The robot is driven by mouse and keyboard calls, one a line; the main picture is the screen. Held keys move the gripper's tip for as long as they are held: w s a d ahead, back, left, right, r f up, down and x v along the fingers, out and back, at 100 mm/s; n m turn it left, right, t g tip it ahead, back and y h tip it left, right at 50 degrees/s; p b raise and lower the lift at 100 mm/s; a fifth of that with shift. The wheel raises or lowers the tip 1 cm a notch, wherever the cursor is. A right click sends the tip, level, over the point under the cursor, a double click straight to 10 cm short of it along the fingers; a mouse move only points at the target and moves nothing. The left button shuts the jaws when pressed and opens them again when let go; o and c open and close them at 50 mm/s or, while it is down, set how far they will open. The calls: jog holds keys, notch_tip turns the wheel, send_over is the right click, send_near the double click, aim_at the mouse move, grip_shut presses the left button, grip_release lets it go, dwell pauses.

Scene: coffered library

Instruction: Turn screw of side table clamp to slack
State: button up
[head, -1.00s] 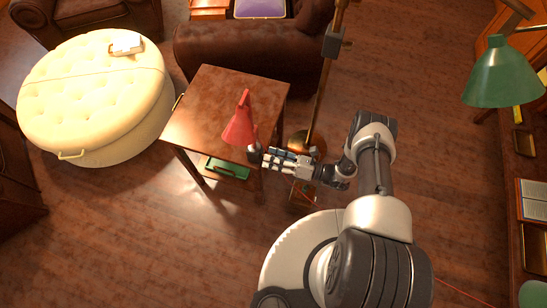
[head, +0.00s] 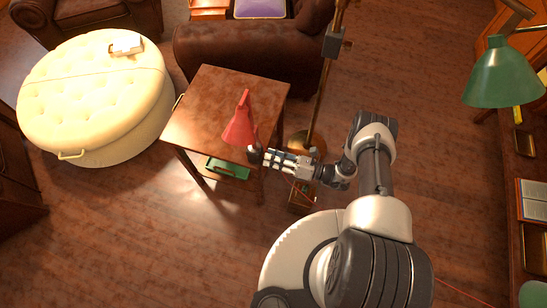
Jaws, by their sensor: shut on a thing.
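The side table (head: 215,95) is a dark wooden table left of my arm. A small dark clamp (head: 254,151) shows at that edge, at the lamp's foot. My gripper (head: 268,157) reaches in from the right, level with the table edge, and its fingers are shut at the clamp. The screw is hidden between the fingers, so its turn cannot be seen.
A brass floor lamp pole (head: 322,95) rises close behind my gripper. A green item (head: 228,170) lies under the tabletop. A cream ottoman (head: 95,95) stands left and a brown leather armchair (head: 240,48) behind. Floor in front of the table is clear.

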jog(key=shift+n, duration=0.5)
jog(key=shift+n+p, duration=0.8)
jog(key=shift+n, duration=16.5)
jog(key=shift+s, duration=0.1)
jog(key=o, duration=1.1)
